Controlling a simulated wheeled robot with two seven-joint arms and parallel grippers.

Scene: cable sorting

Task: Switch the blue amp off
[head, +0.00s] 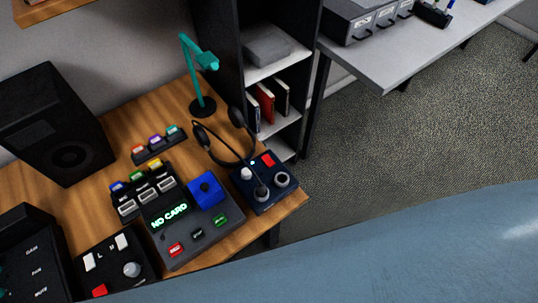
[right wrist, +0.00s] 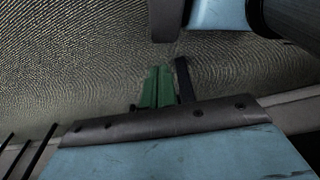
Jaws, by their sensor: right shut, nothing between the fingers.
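The blue amp (head: 265,183) is a dark navy box at the right front corner of the wooden desk in the head view. Its top carries a red switch (head: 268,160), a small light that looks lit, a pale knob (head: 246,173) and two round grey-rimmed parts at the front. The switch's exact tilt is too small to read. The amp is not in that view. Neither gripper shows in the head view.
A headset (head: 238,117) lies just behind the amp. A card unit (head: 197,222) reading "NO CARD" stands left of it. A teal lamp (head: 203,105), speaker (head: 55,122) and black shelf (head: 228,80) stand around. My pale blue arm covers the lower right; carpet lies right of the desk.

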